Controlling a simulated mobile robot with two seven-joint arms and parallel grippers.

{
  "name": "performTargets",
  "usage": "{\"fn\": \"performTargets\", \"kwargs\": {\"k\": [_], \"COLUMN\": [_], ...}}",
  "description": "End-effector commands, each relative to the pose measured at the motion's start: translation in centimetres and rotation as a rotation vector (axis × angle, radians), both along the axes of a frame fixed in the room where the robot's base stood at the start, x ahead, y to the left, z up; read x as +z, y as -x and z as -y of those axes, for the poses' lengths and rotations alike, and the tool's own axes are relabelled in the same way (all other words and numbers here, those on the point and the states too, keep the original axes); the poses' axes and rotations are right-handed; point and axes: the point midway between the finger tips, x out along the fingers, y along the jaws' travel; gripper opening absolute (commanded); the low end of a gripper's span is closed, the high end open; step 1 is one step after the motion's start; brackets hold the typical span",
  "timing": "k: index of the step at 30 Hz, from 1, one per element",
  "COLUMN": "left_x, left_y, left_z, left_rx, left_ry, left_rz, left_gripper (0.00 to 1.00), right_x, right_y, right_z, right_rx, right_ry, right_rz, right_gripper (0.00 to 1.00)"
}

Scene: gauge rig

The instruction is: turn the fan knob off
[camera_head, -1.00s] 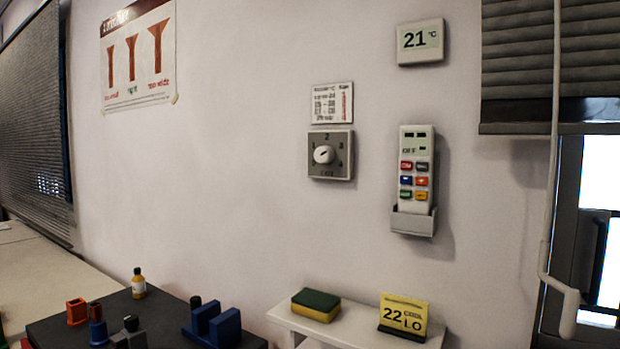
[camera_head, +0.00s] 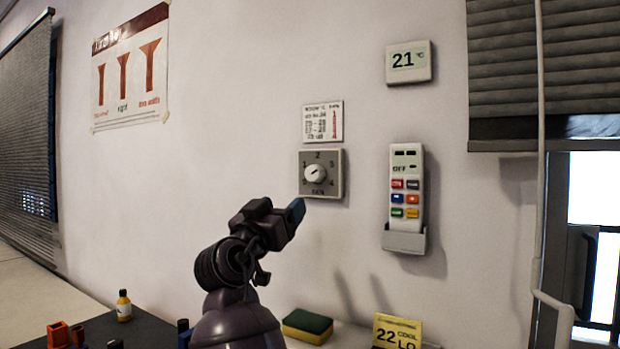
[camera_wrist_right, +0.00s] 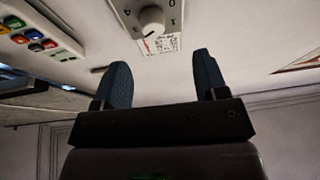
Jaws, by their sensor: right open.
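The fan knob (camera_head: 314,174) is a round white dial on a grey square plate (camera_head: 337,188) on the wall, with numbers around it. In the right wrist view the knob (camera_wrist_right: 152,19) is at the top, beyond and between the two spread fingers (camera_wrist_right: 160,75). The gripper is open and empty. My left gripper is not in view.
A remote (camera_head: 406,187) sits in a wall holder right of the dial. A paper chart (camera_head: 323,122) hangs above the dial, and a thermometer display (camera_head: 408,62) reads 21. A sponge (camera_head: 307,325) and yellow sign (camera_head: 397,331) are below.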

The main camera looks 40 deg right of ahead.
Motion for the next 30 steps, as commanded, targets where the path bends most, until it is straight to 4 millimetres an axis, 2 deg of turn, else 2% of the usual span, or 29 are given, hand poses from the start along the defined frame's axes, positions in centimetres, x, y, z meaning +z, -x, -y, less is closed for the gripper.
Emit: {"fn": "performTargets", "kwargs": {"k": [3,8,21,30], "left_x": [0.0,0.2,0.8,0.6], "left_y": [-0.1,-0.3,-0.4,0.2], "left_z": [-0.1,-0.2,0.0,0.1], "left_rx": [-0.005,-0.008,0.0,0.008], "left_ry": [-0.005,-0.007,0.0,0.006], "left_rz": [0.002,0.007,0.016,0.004], "left_gripper": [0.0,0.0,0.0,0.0], "right_x": [1.3,2.0,4.8,5.6], "right_y": [0.5,0.3,-2.1,-3.1], "right_z": [0.2,1.1,7.1,9.2], "right_rx": [-0.037,-0.05,-0.048,-0.045], "right_ry": [-0.011,-0.012,-0.011,-0.012], "right_rz": [0.026,0.034,0.032,0.031], "right_gripper": [0.66,0.66,0.66,0.66]}}
